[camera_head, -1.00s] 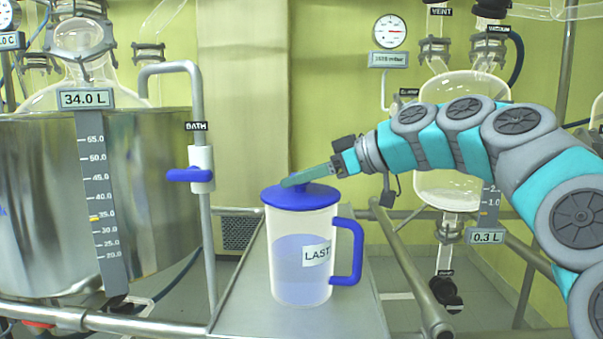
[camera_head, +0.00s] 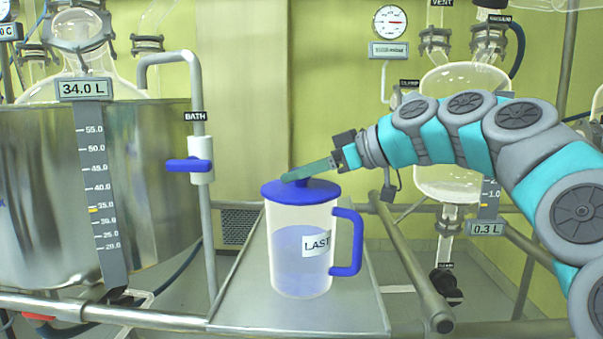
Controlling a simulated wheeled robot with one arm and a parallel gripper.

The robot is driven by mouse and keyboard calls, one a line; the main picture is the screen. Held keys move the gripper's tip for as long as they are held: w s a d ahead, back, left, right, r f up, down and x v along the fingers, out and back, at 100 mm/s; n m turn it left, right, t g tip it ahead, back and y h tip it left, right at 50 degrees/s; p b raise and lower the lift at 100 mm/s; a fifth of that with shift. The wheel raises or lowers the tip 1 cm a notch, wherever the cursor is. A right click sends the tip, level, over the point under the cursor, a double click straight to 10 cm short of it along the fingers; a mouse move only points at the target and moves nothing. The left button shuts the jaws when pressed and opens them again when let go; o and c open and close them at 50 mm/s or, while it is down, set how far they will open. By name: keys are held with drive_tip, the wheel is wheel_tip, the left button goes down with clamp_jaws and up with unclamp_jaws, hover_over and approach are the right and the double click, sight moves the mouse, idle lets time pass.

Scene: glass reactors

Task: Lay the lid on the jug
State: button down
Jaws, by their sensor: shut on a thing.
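The jug (camera_head: 318,218) is clear with a blue handle, holds bluish liquid and carries a label reading "LAST". It stands upright on a grey metal shelf. The round blue lid (camera_head: 318,191) lies over the jug's mouth, roughly level and centred. It looks to be on the rim or very close to it; I cannot tell whether it is fully seated. My gripper (camera_head: 291,178) comes in from the right with long greenish fingers, shut on the lid's knob at the top. The knob is mostly hidden by the fingers.
The grey shelf (camera_head: 240,300) has bare room around the jug. A large metal bath (camera_head: 40,200) with a scale stands at left, beside a pipe with a blue valve handle (camera_head: 188,165). Rails and a glass vessel (camera_head: 462,85) are at right, behind my arm.

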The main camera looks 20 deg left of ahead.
drive_tip(key=shift+f, duration=0.15)
drive_tip(key=shift+c, duration=1.6)
unclamp_jaws()
drive_tip(key=shift+d, duration=0.1)
drive_tip(key=v, duration=0.7)
drive_tip(key=shift+s+d+b, duration=0.1)
drive_tip(key=shift+d+b, duration=0.2)
drive_tip(key=shift+b, duration=0.1)
